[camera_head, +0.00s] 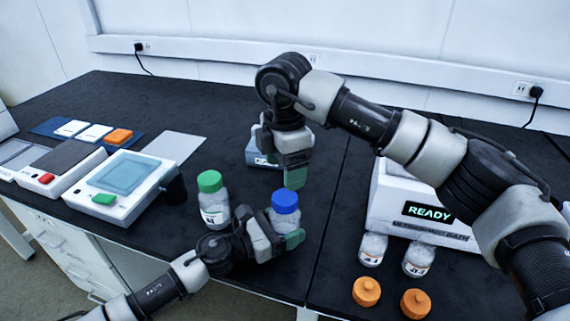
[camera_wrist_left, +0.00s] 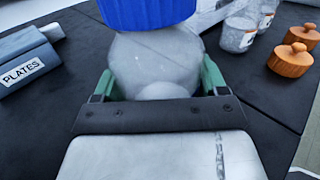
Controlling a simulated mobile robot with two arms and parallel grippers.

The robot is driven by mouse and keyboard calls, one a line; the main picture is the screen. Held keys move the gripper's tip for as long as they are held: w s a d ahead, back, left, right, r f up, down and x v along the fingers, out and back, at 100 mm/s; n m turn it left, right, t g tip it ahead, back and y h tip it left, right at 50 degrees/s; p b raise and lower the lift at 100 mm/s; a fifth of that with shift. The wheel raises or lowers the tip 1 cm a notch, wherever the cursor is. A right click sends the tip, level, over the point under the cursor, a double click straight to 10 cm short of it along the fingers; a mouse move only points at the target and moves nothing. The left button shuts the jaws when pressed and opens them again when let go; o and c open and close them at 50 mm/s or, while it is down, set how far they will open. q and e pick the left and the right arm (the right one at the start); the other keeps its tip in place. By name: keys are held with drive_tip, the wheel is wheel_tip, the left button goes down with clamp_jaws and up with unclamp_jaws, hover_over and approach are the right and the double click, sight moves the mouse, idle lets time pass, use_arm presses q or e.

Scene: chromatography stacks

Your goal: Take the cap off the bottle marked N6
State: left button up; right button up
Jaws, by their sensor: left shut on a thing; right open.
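A clear bottle (camera_wrist_left: 155,65) with a blue cap (camera_head: 285,202) stands on the black bench in the head view. My left gripper (camera_head: 277,236) is shut on its body, one green finger on each side in the left wrist view. The cap (camera_wrist_left: 148,12) sits on top of the bottle there. No label shows on this bottle from here. My right gripper (camera_head: 295,176) is open and empty, its fingers pointing down just above or behind the blue cap. A green-capped bottle (camera_head: 213,199) stands to the left; its label is too small to read.
Two open bottles (camera_head: 372,249) stand before the white READY bath (camera_head: 392,205), with two orange caps (camera_head: 366,291) near them. A PLATES box (camera_wrist_left: 25,68) is behind my right gripper. Instruments (camera_head: 125,183) fill the left side.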

sight(285, 197)
drive_tip(key=m, duration=0.4)
drive_tip(key=shift+f, duration=4)
